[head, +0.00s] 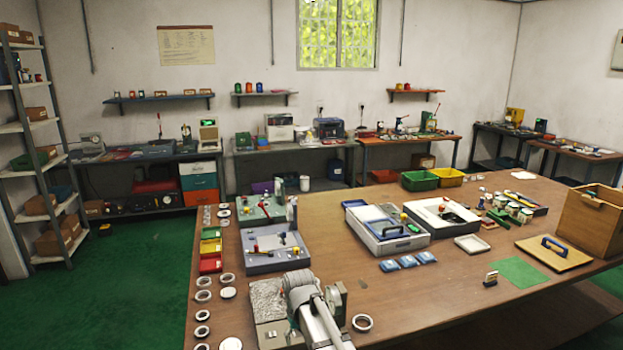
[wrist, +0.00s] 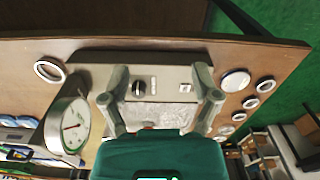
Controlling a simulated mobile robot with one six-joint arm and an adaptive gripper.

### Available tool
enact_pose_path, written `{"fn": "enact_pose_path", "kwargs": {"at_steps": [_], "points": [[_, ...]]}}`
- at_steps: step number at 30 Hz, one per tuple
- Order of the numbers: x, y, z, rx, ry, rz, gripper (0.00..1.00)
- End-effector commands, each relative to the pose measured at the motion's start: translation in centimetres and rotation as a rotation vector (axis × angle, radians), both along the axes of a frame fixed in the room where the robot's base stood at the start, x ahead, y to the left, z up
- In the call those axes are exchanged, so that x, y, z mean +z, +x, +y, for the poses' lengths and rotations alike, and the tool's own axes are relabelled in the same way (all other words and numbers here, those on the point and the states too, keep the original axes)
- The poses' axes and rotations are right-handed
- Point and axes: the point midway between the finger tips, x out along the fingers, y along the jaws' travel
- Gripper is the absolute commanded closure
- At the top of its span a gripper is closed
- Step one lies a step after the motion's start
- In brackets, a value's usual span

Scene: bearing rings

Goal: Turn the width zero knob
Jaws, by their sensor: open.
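A dark round knob (wrist: 139,88) with a pale pointer mark sits on the light grey front panel of a bench instrument (wrist: 167,82) in the wrist view. I cannot read a label on it. My gripper (wrist: 161,72) is open and empty, its two fingers spread in front of the panel. The knob shows between the fingers, nearer the left one, and nothing grips it. A white dial gauge (wrist: 70,126) with a red needle stands to the left. In the head view the instrument (head: 268,298) is at the table's near edge, and my arm hides its front and the knob.
Loose rings lie beside the instrument, one to its right (head: 362,323) and several to its left (head: 203,296). A grey fixture box (head: 275,262) stands just behind it.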

Motion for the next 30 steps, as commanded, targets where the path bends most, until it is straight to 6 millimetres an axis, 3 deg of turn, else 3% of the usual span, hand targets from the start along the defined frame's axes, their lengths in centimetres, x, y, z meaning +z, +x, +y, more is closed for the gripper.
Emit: {"fn": "enact_pose_path", "kwargs": {"at_steps": [4, 17, 23, 30], "points": [[-0.1, -0.1, -0.3, -0.004, 0.000, 0.000, 0.21], [-1.4, -2.3, -5.0, -0.075, 0.000, 0.000, 0.21], [-2.5, -4.2, -8.5, -0.134, 0.000, 0.000, 0.21], [-4.7, -8.9, -14.9, -0.253, 0.000, 0.000, 0.21]]}}
